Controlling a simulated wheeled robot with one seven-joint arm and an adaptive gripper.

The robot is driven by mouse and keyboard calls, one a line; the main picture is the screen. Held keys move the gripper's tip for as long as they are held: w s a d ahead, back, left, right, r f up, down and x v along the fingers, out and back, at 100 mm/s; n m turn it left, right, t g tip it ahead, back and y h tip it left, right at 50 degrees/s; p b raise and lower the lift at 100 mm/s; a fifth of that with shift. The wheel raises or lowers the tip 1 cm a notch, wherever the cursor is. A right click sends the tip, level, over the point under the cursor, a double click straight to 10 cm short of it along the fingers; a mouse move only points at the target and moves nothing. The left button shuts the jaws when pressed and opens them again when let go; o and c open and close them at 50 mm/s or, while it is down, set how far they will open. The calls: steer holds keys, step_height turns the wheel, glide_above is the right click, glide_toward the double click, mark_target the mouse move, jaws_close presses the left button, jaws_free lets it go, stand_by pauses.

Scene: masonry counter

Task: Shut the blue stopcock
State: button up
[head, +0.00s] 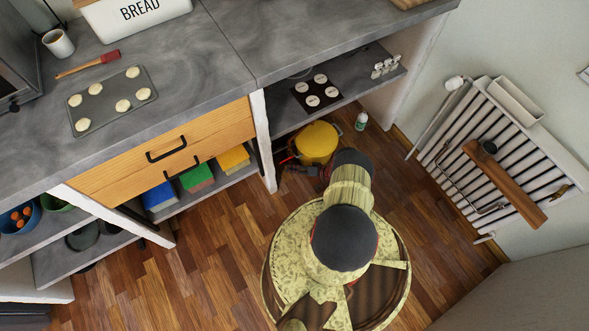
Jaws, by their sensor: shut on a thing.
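My gripper (291,168) is partly in view, small and dark, at the end of my arm. It reaches low into the recess under the counter, just left of and below a yellow round pot-like thing (316,142). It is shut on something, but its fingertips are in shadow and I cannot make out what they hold. I cannot see the blue stopcock in this view; it may be hidden in the dark recess by the gripper or the counter's upright.
A white upright (263,140) stands close left of my gripper. A shelf with a black hob-like plate (317,92) overhangs the recess. A small bottle (361,121) stands right of the yellow thing. A radiator (500,150) is on the right wall. The wooden floor (215,245) is clear.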

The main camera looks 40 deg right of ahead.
steer(key=o, duration=1.2)
steer(key=shift+c, duration=0.2)
steer(key=v, duration=1.2)
